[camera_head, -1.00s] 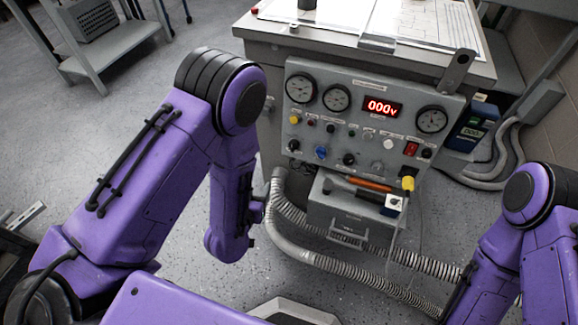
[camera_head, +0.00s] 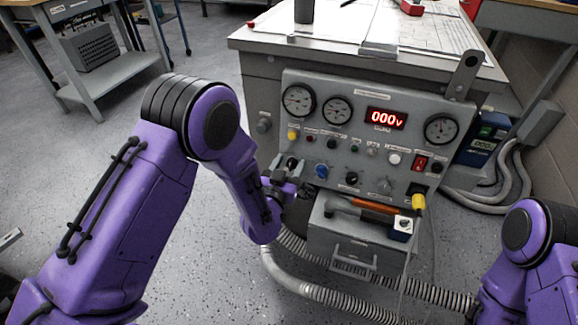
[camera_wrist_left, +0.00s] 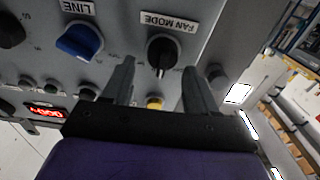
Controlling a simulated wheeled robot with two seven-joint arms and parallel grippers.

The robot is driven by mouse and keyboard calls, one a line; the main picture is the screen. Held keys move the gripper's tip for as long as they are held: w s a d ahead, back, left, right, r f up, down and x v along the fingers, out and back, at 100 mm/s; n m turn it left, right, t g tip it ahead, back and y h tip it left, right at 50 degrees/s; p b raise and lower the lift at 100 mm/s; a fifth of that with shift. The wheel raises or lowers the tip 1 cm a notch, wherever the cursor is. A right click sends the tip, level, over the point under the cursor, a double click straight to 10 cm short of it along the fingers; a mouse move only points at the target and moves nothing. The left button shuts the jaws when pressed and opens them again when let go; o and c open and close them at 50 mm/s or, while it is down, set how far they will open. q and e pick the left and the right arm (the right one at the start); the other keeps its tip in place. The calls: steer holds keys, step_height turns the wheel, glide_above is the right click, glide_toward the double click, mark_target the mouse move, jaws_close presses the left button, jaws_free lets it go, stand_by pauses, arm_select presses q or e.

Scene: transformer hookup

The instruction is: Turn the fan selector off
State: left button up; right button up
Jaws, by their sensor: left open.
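The fan selector is a black knob under a "FAN MODE" label. It shows in the left wrist view (camera_wrist_left: 163,54), where the panel appears upside down, and in the head view at the panel's lower left (camera_head: 292,163). Its light mark points toward the bottom of the wrist picture. My left gripper (camera_wrist_left: 158,78) is open and empty, its two fingers on either side of the knob's line and pointing at the panel. Whether they touch the knob I cannot tell. In the head view the left gripper (camera_head: 290,182) is at the panel's lower left. My right gripper is out of view.
The blue "LINE" knob (camera_wrist_left: 80,42) sits beside the fan knob. The panel (camera_head: 330,87) also has gauges, a red display (camera_head: 386,118) and a red switch (camera_head: 420,163). Below stand a grey toolbox (camera_head: 345,238) with a hammer on top and ribbed hoses (camera_head: 340,303).

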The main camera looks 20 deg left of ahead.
arm_select(q)
steer(key=c, duration=1)
steer(key=shift+c, duration=0.2)
steer(key=n, duration=0.3)
steer(key=n+y+p, duration=0.1)
steer(key=n, duration=0.1)
steer(key=shift+a, duration=0.25)
steer(key=shift+a+f+n+g+y+p, duration=0.15)
steer(key=shift+n+y+p, duration=0.15)
steer(key=shift+n, duration=1)
steer(key=shift+a+f+n+g+y+p, duration=0.15)
steer(key=shift+n+y+p, duration=0.15)
steer(key=shift+n, duration=1)
steer(key=shift+d, duration=0.1)
steer(key=shift+s, duration=0.1)
steer(key=o, duration=1)
steer(key=shift+r, duration=0.1)
